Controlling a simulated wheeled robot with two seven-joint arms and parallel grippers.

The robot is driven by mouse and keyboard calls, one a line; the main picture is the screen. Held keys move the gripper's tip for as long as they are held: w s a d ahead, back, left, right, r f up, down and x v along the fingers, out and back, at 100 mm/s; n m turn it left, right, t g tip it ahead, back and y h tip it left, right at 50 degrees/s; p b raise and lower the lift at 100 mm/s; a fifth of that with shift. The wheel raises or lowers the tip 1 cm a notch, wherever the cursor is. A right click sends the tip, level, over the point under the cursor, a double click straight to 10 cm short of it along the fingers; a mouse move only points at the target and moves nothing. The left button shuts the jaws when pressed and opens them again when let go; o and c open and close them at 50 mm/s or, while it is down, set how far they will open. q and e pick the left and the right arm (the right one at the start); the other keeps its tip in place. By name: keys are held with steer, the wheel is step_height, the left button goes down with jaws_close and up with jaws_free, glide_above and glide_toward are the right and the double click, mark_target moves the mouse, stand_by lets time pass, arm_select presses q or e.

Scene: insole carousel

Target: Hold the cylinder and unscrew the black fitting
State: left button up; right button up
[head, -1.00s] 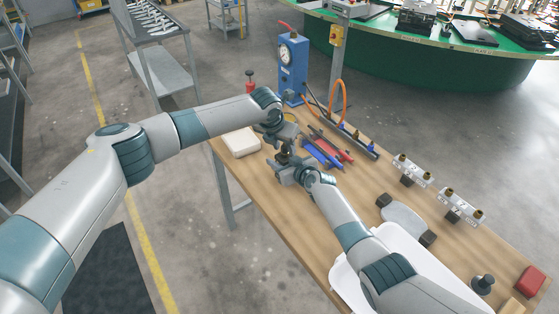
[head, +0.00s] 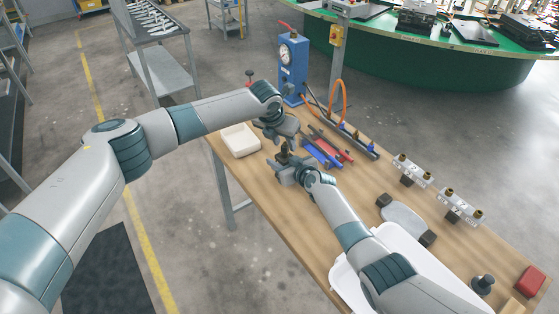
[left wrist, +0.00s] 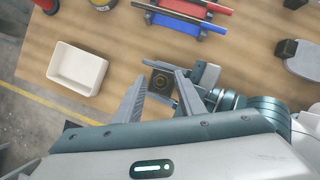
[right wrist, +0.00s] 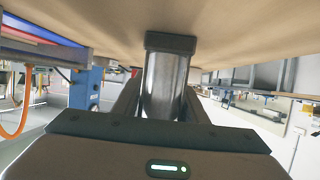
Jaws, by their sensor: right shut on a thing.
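The silver cylinder (right wrist: 165,88) with a dark collar (right wrist: 170,43) at one end stands between the fingers of my right gripper (right wrist: 165,112), which is shut on it. In the head view my right gripper (head: 285,163) is above the bench and the cylinder shows only as a small dark shape. The left wrist view looks down on a dark square end with a round ring (left wrist: 162,83), likely the cylinder's top with the black fitting. My left gripper (left wrist: 160,78) has its fingers spread, with gaps on both sides of that end. In the head view my left gripper (head: 278,136) is just behind the right one.
A cream tray (head: 240,141) lies at the bench's left edge. Red and blue tools (head: 325,150) lie beyond the grippers. A blue gauge unit (head: 292,68) stands at the back. Metal manifolds (head: 412,170) and a white bin (head: 345,262) are to the right.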

arm_select(q)
steer(key=shift+r, duration=1.65)
steer(key=shift+s+r, duration=0.1)
steer(key=shift+r, duration=0.25)
steer(key=v, duration=1.1)
steer(key=shift+r, duration=0.1)
